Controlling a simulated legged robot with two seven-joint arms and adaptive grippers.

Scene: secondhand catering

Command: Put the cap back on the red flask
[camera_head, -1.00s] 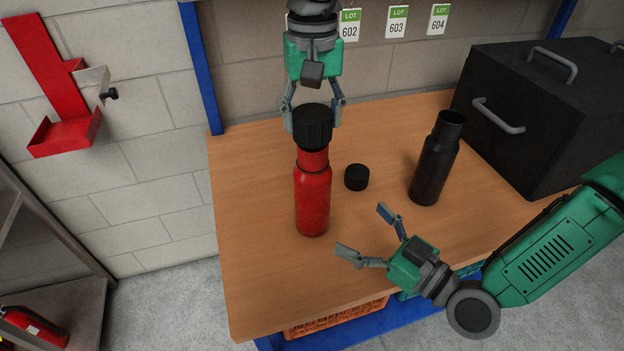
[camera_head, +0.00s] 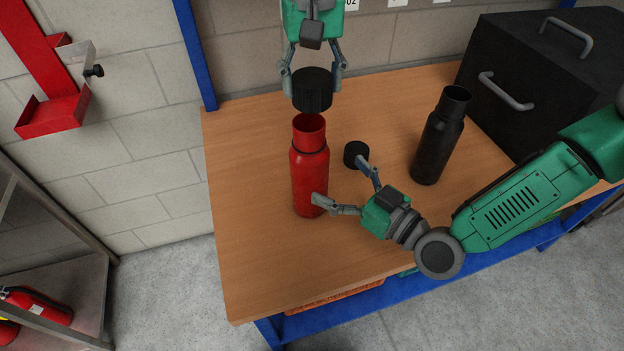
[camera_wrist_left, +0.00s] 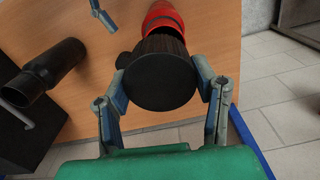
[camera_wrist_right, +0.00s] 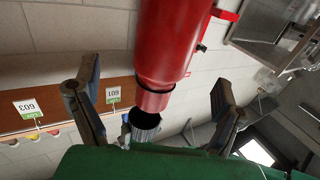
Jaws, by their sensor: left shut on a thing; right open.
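The red flask (camera_head: 311,180) stands upright on the table, its open mouth visible. My left gripper (camera_head: 314,88) is shut on the large black ribbed cap (camera_head: 313,92), holding it above the flask mouth, apart from it. In the left wrist view the cap (camera_wrist_left: 158,82) sits between the fingers and hides much of the flask. My right gripper (camera_head: 340,176) is open at the flask's right side, one finger overlapping its lower body in the head view. In the right wrist view the flask (camera_wrist_right: 172,45) shows between the spread fingers; I cannot tell whether they touch it.
A small black cap (camera_head: 355,152) lies on the wooden table (camera_head: 250,220), close to a right gripper finger. An open black flask (camera_head: 436,140) stands farther right. A large black box with handles (camera_head: 545,85) fills the back right. The table's left part is clear.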

